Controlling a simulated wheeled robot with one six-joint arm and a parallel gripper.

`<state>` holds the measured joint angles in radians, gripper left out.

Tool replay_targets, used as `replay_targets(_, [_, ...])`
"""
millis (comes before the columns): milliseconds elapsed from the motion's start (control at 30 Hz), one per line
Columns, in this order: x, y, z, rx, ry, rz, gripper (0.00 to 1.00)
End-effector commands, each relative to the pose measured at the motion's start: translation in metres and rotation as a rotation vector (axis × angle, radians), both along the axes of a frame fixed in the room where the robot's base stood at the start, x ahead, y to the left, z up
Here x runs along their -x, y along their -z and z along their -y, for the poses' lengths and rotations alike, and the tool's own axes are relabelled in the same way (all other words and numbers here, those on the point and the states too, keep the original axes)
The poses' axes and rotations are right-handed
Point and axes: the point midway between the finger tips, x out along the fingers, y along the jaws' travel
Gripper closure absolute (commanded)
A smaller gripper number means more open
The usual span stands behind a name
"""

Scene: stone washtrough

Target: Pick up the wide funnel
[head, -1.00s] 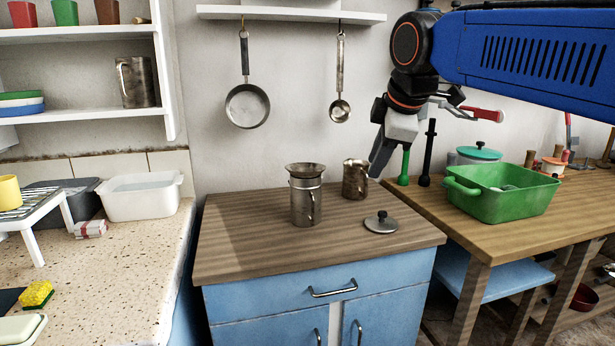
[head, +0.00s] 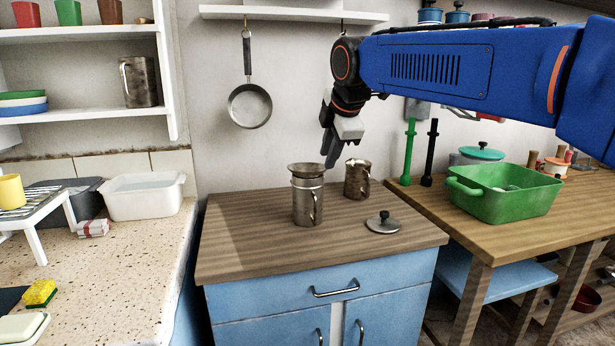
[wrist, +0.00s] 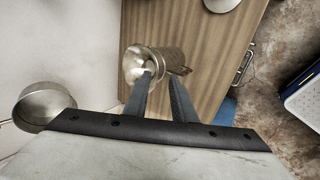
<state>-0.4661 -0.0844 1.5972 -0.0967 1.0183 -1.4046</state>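The wide funnel (head: 306,169) is a dull metal flared cone. It sits in the mouth of a metal mug (head: 306,205) on the wooden cabinet top. My gripper (head: 331,158) points down, above and to the right of the funnel in the head view, apart from it. In the wrist view my two fingers (wrist: 162,92) are spread with nothing between them.
A second metal jug (head: 356,183) stands close behind and right of the mug. A knobbed lid (head: 383,225) lies at the front right. A pan (head: 249,106) hangs on the wall. The cabinet top (head: 245,245) is free at left and front. A green basin (head: 505,200) stands on the right table.

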Motion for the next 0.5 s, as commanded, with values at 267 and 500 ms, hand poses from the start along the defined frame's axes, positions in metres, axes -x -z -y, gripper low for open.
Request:
replay_targets(267, [-0.015, 0.021, -0.005, 0.0, 0.0, 0.0, 0.77])
replay_targets(500, [-0.024, 0.031, -0.011, 0.0, 0.0, -0.001, 0.77])
